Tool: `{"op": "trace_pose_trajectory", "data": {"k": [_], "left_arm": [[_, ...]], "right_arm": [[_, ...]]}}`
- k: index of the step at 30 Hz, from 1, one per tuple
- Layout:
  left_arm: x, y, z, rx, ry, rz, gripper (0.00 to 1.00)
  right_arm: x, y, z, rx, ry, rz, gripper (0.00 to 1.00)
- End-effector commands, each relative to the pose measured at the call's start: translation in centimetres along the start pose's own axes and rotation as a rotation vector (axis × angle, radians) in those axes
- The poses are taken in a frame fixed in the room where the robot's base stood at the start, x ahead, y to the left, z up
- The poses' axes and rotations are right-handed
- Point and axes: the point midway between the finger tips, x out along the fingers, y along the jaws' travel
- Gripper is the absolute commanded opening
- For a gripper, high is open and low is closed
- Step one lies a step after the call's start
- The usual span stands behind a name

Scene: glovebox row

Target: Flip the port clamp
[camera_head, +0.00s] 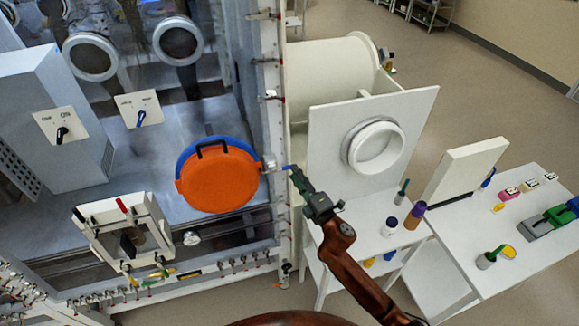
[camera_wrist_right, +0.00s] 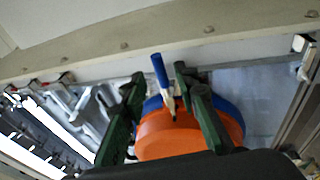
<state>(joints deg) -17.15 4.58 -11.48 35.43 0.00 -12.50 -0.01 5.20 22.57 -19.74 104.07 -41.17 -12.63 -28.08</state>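The port clamp shows in the right wrist view as a blue handle (camera_wrist_right: 159,70) on a small white body. In the head view, its blue tip (camera_head: 286,167) shows beside the orange round port door (camera_head: 217,182), which has a black handle and a blue rim. My right gripper (camera_head: 294,172) is at the clamp. In the wrist view, the green fingers of this gripper (camera_wrist_right: 160,78) are apart, with the blue handle between them and a gap on both sides. Whether either finger touches the clamp is hard to tell. My left gripper is not in view.
The glovebox frame (camera_head: 272,100) with small latches runs beside the port. A white panel with a round ring port (camera_head: 376,147) stands right of my right arm. A white table (camera_head: 500,270) holds several small items. A framed unit (camera_head: 125,232) is inside at lower left.

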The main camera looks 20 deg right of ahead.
Motion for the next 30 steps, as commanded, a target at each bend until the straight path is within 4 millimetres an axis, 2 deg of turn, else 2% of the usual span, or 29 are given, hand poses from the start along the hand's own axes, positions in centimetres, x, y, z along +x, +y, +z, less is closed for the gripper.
{"op": "trace_pose_trajectory", "data": {"k": [3, 9, 20, 30], "left_arm": [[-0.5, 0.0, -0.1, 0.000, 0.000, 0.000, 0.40], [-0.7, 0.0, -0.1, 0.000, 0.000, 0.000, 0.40], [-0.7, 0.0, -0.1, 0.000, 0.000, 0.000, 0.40], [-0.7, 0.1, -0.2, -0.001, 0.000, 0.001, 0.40]], "right_arm": [[2.0, 0.2, 0.0, 0.002, 0.000, 0.001, 0.28], [4.1, 0.0, 0.1, 0.002, -0.002, -0.001, 0.28], [4.7, 0.0, 0.1, 0.003, -0.001, -0.001, 0.28], [4.6, 0.0, 0.1, 0.003, -0.002, -0.001, 0.05]]}}
